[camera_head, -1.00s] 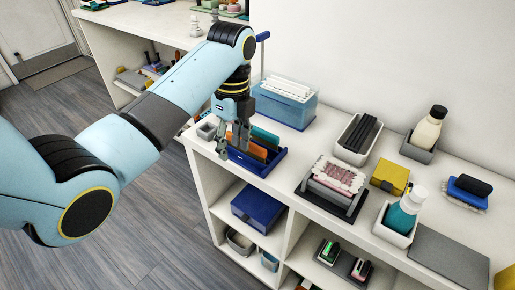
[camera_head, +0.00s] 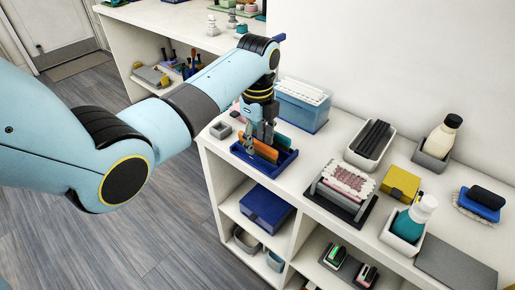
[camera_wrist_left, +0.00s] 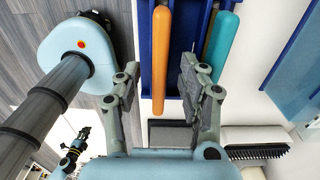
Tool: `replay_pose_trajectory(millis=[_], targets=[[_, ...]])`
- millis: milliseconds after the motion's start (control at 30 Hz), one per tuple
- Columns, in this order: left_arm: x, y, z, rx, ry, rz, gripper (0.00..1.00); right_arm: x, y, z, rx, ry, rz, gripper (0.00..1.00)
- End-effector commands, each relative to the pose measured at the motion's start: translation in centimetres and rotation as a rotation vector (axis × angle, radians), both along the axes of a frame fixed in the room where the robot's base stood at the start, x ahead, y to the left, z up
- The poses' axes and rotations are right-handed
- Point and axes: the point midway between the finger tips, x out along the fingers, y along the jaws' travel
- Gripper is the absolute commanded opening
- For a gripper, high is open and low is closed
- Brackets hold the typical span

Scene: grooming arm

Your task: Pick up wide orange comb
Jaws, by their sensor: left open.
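The wide orange comb (camera_head: 262,151) stands in a blue tray (camera_head: 284,168) on the white counter, beside a teal comb (camera_head: 298,143). My left gripper (camera_head: 259,140) is open just above the tray, at the orange comb. In the left wrist view the orange comb (camera_wrist_left: 161,62) runs between the two fingers of the left gripper (camera_wrist_left: 160,75), with a gap on both sides. The teal comb (camera_wrist_left: 222,45) lies to the right, outside the fingers. My right gripper (camera_wrist_left: 80,142) seems to show small at lower left; its jaws are unclear.
A small grey box (camera_head: 221,131) stands left of the tray. A clear blue container (camera_head: 302,108) is behind it. A white brush on a dark tray (camera_head: 347,210), a black-filled box (camera_head: 370,142) and bottles stand to the right. Shelves lie below the counter.

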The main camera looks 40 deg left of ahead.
Motion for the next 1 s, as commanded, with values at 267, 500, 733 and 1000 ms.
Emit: replay_pose_trajectory(millis=[267, 500, 733, 1000], targets=[[-0.07, -0.02, -1.6, 0.0, 0.0, -0.001, 0.41, -0.01, -0.13, -0.21, -0.001, 0.0, 0.001, 0.0], [-0.08, -0.03, -1.57, 0.0, 0.0, -0.001, 0.23, 0.02, -0.13, -0.2, -0.001, 0.0, 0.001, 0.0], [-0.08, -0.03, -1.56, 0.0, 0.0, -0.001, 0.0, 0.04, -0.11, -0.2, -0.001, -0.001, 0.001, 0.0], [-0.07, -0.02, -1.55, 0.0, 0.0, -0.001, 0.0, 0.07, -0.09, -0.2, -0.001, -0.001, 0.0, 0.0]])
